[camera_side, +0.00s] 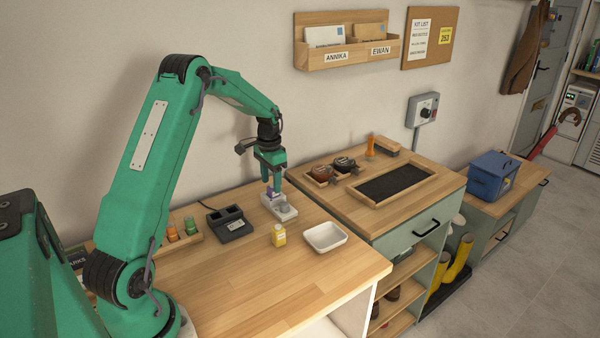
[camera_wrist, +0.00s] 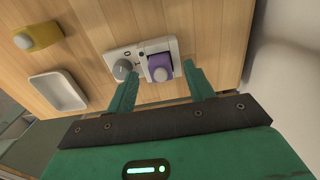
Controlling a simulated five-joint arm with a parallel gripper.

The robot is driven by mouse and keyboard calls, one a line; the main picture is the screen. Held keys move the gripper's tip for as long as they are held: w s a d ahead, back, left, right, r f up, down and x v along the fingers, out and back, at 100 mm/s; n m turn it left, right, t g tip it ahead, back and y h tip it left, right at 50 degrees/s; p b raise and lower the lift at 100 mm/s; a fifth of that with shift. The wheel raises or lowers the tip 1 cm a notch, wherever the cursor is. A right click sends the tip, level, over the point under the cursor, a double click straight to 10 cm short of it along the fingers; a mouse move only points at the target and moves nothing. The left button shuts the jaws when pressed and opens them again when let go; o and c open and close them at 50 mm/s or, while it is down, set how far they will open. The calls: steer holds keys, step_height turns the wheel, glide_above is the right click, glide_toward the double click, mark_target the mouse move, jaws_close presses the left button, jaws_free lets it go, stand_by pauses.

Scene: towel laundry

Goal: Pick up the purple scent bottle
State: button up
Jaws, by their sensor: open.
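The purple scent bottle (camera_wrist: 160,62) stands in one place of a light grey holder (camera_wrist: 140,49), beside a grey round knob or cap (camera_wrist: 122,68). In the side view the purple bottle (camera_side: 269,191) shows only as a small patch below the fingers, and the holder (camera_side: 287,214) sits on the wooden worktop. My gripper (camera_wrist: 160,72) is open, with one green finger on each side of the purple bottle in the wrist view. In the side view my gripper (camera_side: 271,180) points down just over the holder. I cannot tell whether the fingers touch the bottle.
The front worktop is clear.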

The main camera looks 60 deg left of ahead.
steer(key=shift+f, duration=1.1)
steer(key=c, duration=1.1)
